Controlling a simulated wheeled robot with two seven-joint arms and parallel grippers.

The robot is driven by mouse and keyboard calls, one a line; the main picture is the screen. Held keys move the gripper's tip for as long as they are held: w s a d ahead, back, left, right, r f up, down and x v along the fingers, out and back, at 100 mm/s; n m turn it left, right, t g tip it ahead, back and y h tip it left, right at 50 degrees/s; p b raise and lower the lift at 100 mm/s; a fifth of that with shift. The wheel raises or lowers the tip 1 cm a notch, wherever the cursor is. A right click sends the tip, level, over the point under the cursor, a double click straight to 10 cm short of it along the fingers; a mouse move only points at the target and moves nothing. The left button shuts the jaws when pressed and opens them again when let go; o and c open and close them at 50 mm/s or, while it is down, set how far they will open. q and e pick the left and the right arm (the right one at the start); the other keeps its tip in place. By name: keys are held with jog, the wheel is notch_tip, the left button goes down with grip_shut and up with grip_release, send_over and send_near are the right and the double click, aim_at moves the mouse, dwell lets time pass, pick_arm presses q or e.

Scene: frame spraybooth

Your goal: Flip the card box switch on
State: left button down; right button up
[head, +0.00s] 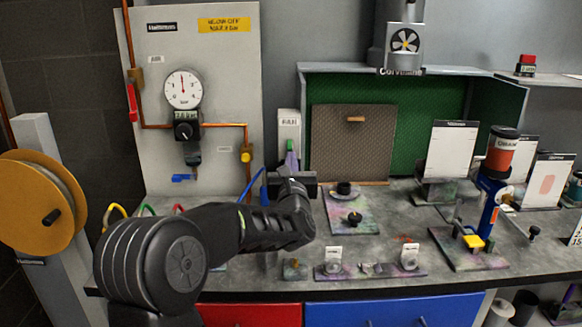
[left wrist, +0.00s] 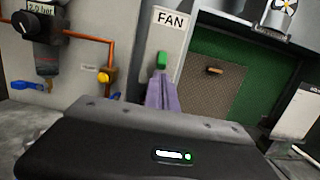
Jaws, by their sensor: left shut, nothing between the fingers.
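A pale switch box (head: 289,122) stands on the bench against the back, left of the booth. In the left wrist view the switch box (left wrist: 161,28) reads FAN and bears a green switch (left wrist: 162,60). The green switch (head: 290,145) also shows in the head view. My left gripper (head: 291,160) is shut and empty, its purple fingers pointing up just below the switch. In the left wrist view my left gripper's (left wrist: 161,82) fingertips overlap the switch's lower end; I cannot tell whether they touch. My right gripper is not in view.
A panel with a gauge (head: 183,89), copper pipe and yellow valve (head: 246,154) stands left of the box. A brown perforated panel (head: 352,150) is close on its right. The bench holds a mat (head: 340,215), a blue stand (head: 488,200) and white cards (head: 452,150).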

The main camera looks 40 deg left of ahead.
pick_arm(q)
jog(key=shift+s+d, duration=0.15)
jog(key=shift+r, duration=0.1)
dwell(0.3)
jog(key=shift+r+p, duration=0.1)
jog(key=shift+p, duration=0.3)
